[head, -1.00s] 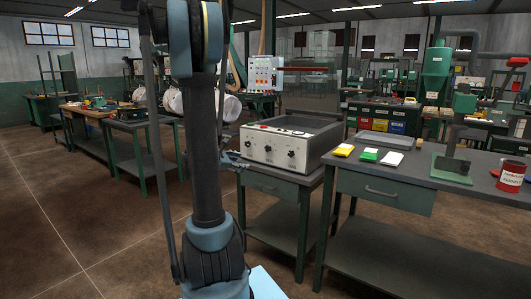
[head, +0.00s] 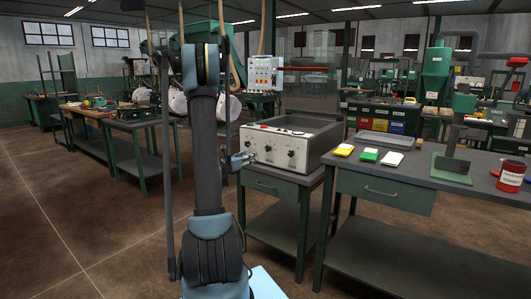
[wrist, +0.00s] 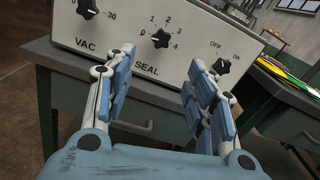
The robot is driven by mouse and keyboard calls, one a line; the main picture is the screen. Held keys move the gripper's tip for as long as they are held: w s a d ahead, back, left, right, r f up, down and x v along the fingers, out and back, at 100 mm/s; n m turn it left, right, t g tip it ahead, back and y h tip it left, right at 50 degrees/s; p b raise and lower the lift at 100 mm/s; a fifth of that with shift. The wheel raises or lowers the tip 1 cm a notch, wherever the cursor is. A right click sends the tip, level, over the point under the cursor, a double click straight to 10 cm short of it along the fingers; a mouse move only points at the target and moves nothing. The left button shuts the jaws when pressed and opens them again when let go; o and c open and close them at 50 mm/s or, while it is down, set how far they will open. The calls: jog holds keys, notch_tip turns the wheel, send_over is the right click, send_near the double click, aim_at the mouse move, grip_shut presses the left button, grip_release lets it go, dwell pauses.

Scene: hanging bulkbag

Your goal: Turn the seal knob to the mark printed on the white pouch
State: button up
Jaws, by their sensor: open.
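The sealing machine (head: 283,144) stands on a small bench, its white front panel facing me. In the wrist view, the black SEAL knob (wrist: 161,39) has marks around it up to 4; I cannot tell surely where it points. My gripper (wrist: 160,68) is open and empty, its blue-padded fingers apart, below and in front of the SEAL knob and not touching it. In the head view my gripper (head: 243,159) is at the panel's left side. The white pouch (head: 392,158) lies on the right bench; its printed mark is too small to read.
The VAC knob (wrist: 87,8) is left of the SEAL knob, and the OFF/ON knob (wrist: 222,66) is to its right, near my right finger. Yellow (head: 343,150) and green (head: 368,155) pouches lie beside the white one. A red can (head: 511,178) stands far right.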

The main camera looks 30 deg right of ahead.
aim_at(267, 149)
jog(key=x, duration=1.5)
jog(key=shift+d, duration=0.2)
jog(key=shift+w, duration=0.1)
jog(key=c, duration=1.1)
